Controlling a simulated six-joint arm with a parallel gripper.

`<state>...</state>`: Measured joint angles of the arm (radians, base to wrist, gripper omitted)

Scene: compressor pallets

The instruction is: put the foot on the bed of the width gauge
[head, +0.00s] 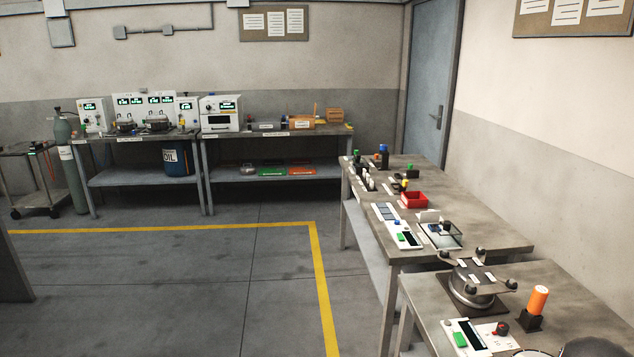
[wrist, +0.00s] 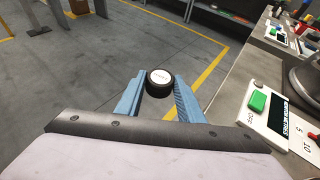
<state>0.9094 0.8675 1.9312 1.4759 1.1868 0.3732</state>
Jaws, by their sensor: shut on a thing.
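The foot (wrist: 159,83), a short black round piece with a white lettered top, sits between the two blue fingers of my gripper (wrist: 158,90) in the wrist view. The fingers are shut on it, and it is held up over the grey floor, beside the near bench. I cannot pick out the foot in the head view. A long white instrument (head: 397,226) with grey-blue panels, a green button and a dark display lies on the farther right bench; it may be the width gauge, but its label is too small to read.
A red bin (head: 414,200) and a glass-topped plate (head: 440,236) stand near the long instrument.

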